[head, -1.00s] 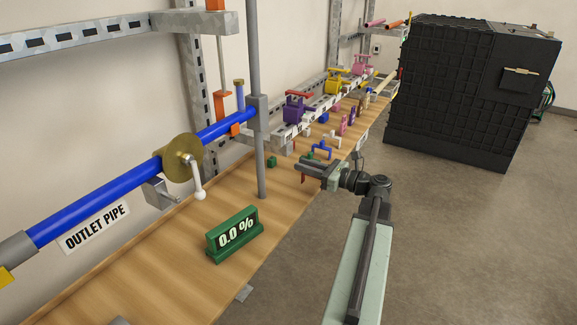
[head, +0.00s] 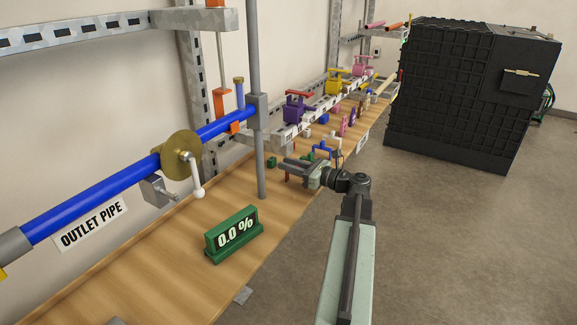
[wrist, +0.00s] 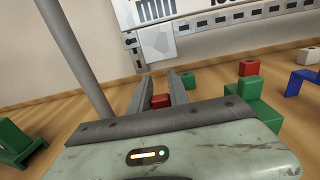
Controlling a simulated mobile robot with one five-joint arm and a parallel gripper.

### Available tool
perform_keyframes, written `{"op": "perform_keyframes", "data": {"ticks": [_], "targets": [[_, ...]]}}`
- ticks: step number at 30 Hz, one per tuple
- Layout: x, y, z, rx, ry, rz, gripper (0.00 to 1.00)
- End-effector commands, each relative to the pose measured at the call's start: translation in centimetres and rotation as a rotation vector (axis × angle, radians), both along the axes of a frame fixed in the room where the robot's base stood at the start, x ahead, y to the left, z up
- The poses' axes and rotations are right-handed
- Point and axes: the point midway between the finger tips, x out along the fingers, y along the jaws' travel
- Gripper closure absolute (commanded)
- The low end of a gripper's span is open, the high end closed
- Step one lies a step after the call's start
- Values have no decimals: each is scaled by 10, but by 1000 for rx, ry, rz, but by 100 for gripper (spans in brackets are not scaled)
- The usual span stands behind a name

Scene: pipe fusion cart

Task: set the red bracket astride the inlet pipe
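My gripper (head: 290,165) is over the wooden bench beside the grey vertical post; it also shows in the wrist view (wrist: 160,88). Its fingers are closed against a small red piece, apparently the red bracket (wrist: 160,101). In the head view the red bracket (head: 287,174) hangs below the fingertips, mostly hidden. No pipe labelled inlet is in view. The blue pipe (head: 100,206) on the left carries an OUTLET PIPE label (head: 92,223).
A grey post (head: 259,150) stands close left of my gripper. A green 0.0 % display (head: 233,236) stands on the bench. Green blocks (wrist: 245,97), a red block (wrist: 249,67) and a blue bracket (wrist: 301,78) are nearby. A black crate (head: 450,95) stands beyond the open floor.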

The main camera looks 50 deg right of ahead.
Motion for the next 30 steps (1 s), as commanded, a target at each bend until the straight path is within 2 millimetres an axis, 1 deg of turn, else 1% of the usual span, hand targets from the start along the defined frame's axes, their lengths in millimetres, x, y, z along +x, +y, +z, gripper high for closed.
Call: {"op": "perform_keyframes", "data": {"ticks": [1,2,11,14,16,20,22,26,30], "targets": [[0,0,0,0,0,0,61],[0,0,0,0,0,1,59],[-1,0,1,0,0,1,59],[-12,-2,1,0,0,0,59],[-25,-5,1,0,0,-1,59],[-50,-11,10,0,0,0,59],[-61,-14,8,0,0,0,59],[-73,-17,8,0,0,1,59],[-76,-17,8,0,0,3,59]]}}
